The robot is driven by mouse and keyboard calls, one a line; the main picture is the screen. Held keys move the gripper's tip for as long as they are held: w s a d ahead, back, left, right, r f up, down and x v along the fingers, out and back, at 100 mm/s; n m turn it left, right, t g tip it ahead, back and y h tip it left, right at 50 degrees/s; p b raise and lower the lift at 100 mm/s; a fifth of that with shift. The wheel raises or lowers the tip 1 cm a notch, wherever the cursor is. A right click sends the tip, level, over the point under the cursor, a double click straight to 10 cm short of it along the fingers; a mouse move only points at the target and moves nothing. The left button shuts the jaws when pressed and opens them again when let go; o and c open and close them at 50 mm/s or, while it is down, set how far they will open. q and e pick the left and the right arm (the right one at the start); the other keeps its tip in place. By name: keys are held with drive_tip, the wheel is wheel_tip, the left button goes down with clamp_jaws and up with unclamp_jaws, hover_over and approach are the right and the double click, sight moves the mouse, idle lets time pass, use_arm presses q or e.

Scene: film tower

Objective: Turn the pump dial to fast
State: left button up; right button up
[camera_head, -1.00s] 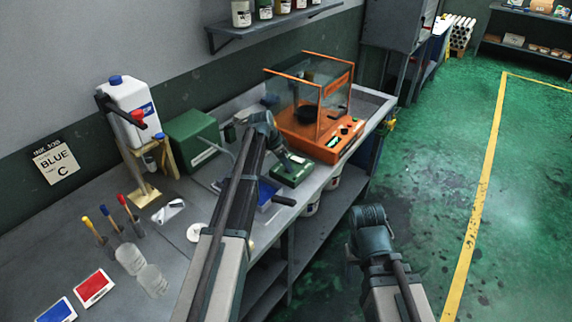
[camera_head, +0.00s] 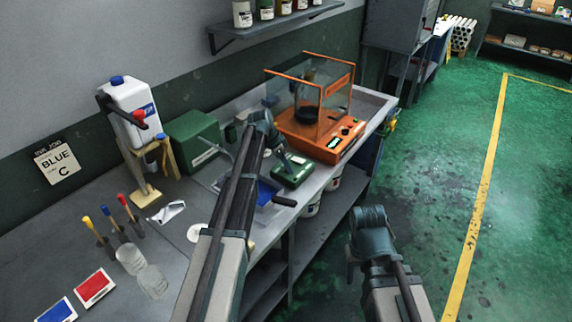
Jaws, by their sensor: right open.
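An orange machine (camera_head: 318,139) with clear panels and a black bowl inside stands at the far end of the bench. Small dark knobs (camera_head: 346,130) show on its front panel; their markings are too small to read. A small green unit (camera_head: 293,173) with a pale label sits in front of it. I cannot tell which control is the pump dial. My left gripper (camera_head: 281,157) is just above and behind the green unit, partly hidden by its own wrist; its jaws are unclear. My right gripper (camera_head: 369,216) is open and empty over the floor beside the bench.
A green box (camera_head: 194,139) and a white jug (camera_head: 131,108) on a wooden stand are at the wall side. A blue tray (camera_head: 267,191) with a dark handle lies under my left arm. Several tools and colour cards are at lower left. The floor at right is clear.

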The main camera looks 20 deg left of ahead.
use_arm(q)
drive_tip(key=shift+o, duration=0.4)
drive_tip(key=shift+r, duration=0.1)
drive_tip(key=shift+s+a+r+p, duration=0.1)
drive_tip(key=shift+r+p, duration=0.4)
drive_tip(key=shift+p, duration=0.1)
drive_tip(key=p+v, duration=1.1)
drive_tip(key=v, duration=0.1)
drive_tip(key=shift+a+r+p, duration=0.15)
drive_tip(key=shift+r+p, duration=0.1)
drive_tip(key=shift+p, duration=0.05)
drive_tip(key=shift+s, duration=0.1)
